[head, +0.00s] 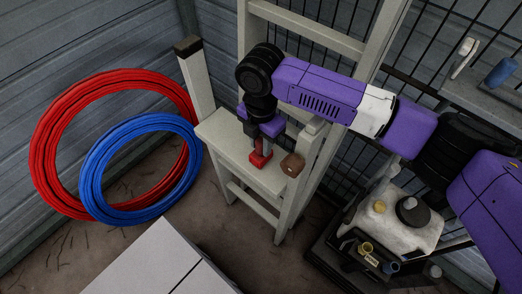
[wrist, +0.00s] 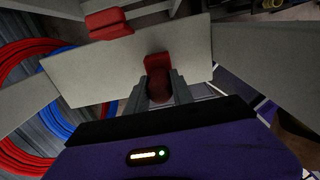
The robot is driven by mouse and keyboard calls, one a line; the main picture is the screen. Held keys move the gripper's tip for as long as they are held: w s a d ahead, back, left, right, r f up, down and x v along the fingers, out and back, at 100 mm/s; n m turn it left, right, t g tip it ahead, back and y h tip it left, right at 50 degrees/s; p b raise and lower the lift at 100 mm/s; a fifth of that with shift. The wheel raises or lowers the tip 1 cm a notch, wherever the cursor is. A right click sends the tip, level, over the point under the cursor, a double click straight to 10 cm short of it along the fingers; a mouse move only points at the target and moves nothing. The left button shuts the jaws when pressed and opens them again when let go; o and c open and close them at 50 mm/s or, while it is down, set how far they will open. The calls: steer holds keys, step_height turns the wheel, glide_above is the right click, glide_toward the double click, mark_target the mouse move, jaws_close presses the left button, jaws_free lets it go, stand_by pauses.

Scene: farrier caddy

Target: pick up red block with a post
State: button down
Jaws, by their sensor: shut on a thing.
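The red block with a post (head: 260,159) is at my gripper's tips, over the pale top board of a stand (head: 220,138). My gripper (head: 266,138) points down and is shut on the post. In the wrist view, my gripper (wrist: 158,88) has a finger on each side of the dark red post, with the block (wrist: 157,62) just beyond the tips. The fingers hide part of the post. I cannot tell whether the block touches the board.
Another red piece (wrist: 108,24) lies at the board's far edge in the wrist view. Red (head: 48,115) and blue (head: 88,165) hose coils lean at left. A pale post (head: 194,75) and ladder-like frame rise close by.

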steer(key=shift+r+p, duration=0.5)
steer(key=shift+r, duration=0.2)
steer(key=shift+r+p, duration=1.95)
steer(key=shift+r, duration=0.5)
